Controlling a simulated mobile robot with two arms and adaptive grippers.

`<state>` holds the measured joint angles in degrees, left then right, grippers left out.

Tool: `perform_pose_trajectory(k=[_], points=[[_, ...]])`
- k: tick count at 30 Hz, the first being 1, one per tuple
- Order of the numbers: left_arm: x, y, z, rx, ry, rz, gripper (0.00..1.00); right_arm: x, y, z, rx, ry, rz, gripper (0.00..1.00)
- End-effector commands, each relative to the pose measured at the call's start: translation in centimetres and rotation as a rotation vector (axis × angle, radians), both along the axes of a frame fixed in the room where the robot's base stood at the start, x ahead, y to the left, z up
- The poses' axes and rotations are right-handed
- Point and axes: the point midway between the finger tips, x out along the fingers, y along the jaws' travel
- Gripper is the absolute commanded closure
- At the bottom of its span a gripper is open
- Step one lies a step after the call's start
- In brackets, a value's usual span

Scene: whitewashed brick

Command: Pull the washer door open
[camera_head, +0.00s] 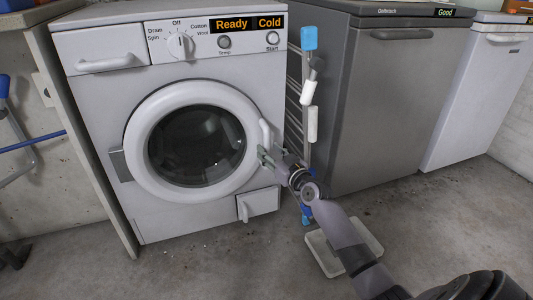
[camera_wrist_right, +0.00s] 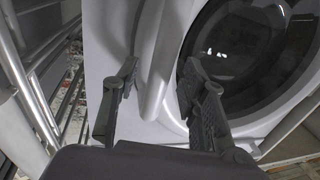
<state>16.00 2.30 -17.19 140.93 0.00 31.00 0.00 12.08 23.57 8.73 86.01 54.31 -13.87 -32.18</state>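The washer (camera_head: 95,190) is white, with a round door (camera_head: 150,115) that looks shut against its front. The door has a white ring, dark glass and a hinge plate (camera_head: 118,163) at its left. A white upright door handle (camera_head: 265,133) is on the ring's right side. My right gripper (camera_head: 268,156) is at the lower end of this handle. In the right wrist view, its two fingers (camera_wrist_right: 160,76) are apart, with the handle (camera_wrist_right: 152,50) between them. Both fingers look clear of the handle. My left gripper is not in view.
A grey appliance (camera_head: 390,105) stands right of the washer, with a drying rack (camera_head: 293,100) in the gap. A small drawer or flap (camera_head: 262,202) is below the door. A flat pale scale-like slab (camera_head: 345,250) lies on the floor. The floor in front is mostly free.

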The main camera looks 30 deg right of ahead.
Motion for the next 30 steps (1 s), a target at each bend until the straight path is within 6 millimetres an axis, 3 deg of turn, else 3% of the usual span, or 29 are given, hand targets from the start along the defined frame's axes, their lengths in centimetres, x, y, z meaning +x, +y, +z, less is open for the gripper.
perform_pose_trajectory(k=[6,17,30], points=[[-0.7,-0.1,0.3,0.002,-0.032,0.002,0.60,2.2,-0.1,-0.1,0.001,0.000,0.000,0.60],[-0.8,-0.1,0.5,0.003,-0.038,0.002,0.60,2.6,-0.1,0.0,0.000,0.001,0.001,0.60],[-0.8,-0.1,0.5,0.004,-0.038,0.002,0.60,2.6,-0.1,0.0,-0.001,0.001,0.000,0.88]])
